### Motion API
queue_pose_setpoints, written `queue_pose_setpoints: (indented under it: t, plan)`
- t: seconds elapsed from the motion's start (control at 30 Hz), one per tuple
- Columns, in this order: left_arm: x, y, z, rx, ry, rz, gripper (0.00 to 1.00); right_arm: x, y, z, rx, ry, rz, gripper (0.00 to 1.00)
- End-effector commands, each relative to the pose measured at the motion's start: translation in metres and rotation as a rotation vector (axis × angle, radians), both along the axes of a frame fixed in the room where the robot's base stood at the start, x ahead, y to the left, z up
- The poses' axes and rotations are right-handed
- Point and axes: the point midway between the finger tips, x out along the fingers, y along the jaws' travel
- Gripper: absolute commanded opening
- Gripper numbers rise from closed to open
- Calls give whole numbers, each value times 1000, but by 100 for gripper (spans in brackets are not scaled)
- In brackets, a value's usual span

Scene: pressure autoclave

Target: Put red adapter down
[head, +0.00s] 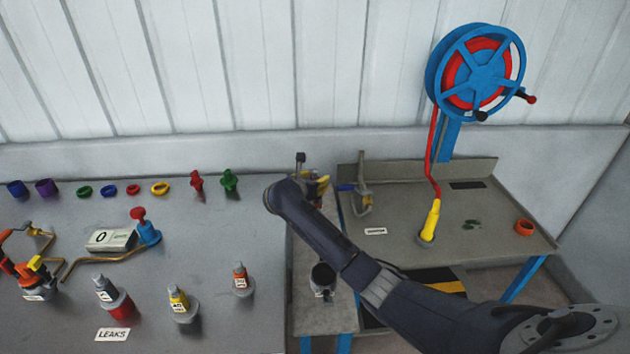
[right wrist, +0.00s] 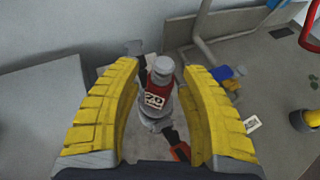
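In the right wrist view, a grey adapter with a red band (right wrist: 158,88) and a white label reading 20 stands between the two yellow fingers of my right gripper (right wrist: 160,72). The fingers are apart, with a gap visible on each side of the adapter. The adapter's lower end meets a grey part, and I cannot tell whether it is seated there. In the head view, my right gripper (head: 322,184) is mostly hidden behind my own arm, over the narrow side bench (head: 325,318). My left gripper is not in view.
The left table (head: 60,335) holds labelled fittings, including a yellow one (head: 180,300) and an orange one (head: 241,279), a gauge box (head: 111,240) and coloured rings.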

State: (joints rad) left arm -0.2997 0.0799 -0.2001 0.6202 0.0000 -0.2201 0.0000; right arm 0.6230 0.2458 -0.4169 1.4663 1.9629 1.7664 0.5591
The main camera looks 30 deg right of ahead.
Motion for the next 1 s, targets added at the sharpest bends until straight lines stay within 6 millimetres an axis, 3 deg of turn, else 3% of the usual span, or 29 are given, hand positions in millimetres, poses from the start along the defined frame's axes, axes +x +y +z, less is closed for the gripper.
queue_pose_setpoints:
  t: [0.33,0.7,1.0]
  plan:
    - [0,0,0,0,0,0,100,1,0,7,-3,-3,1,44]
    - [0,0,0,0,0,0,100,-20,26,19,1,-2,2,44]
    - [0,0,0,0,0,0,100,-24,29,21,-1,0,0,44]
